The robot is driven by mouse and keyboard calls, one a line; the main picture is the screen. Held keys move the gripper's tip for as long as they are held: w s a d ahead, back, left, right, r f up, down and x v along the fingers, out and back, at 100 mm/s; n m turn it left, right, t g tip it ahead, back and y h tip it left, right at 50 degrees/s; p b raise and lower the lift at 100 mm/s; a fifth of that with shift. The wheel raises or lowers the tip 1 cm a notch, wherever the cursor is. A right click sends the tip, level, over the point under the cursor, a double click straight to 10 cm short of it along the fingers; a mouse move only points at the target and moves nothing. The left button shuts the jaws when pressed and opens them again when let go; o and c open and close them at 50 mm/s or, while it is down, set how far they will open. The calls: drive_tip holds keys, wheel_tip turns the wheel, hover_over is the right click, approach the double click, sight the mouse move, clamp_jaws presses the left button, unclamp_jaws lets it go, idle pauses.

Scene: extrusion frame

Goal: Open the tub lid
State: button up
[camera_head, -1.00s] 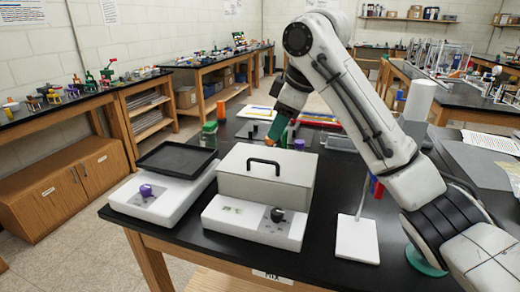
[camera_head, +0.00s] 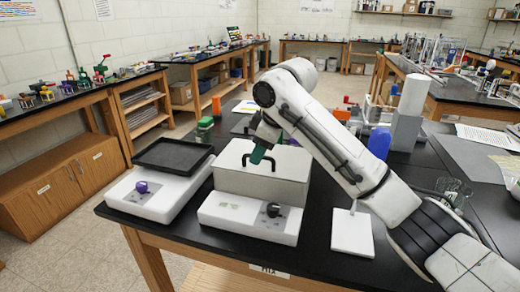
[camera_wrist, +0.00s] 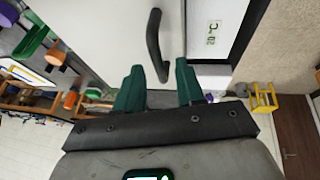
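The tub is a light grey box with a flat lid (camera_head: 285,163) on a white device with a black knob, in the middle of the table. A black arched handle (camera_head: 247,157) stands on the lid; it also shows in the wrist view (camera_wrist: 154,45). My gripper (camera_head: 262,152) is over the lid, at the handle's right part. In the wrist view my gripper's green fingers (camera_wrist: 158,75) are apart, with the handle's near end between their tips. I cannot tell whether either finger touches it. The lid sits flat on the tub.
A white device with a black tray (camera_head: 172,154) and purple knob stands left of the tub. A white stand base (camera_head: 352,235) is to the right. Green-capped jars (camera_head: 204,128) and a blue bottle (camera_head: 379,142) stand behind. The table's front edge is close to the devices.

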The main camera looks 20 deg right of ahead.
drive_tip(key=shift+c, duration=0.2)
clamp_jaws()
idle(0.4)
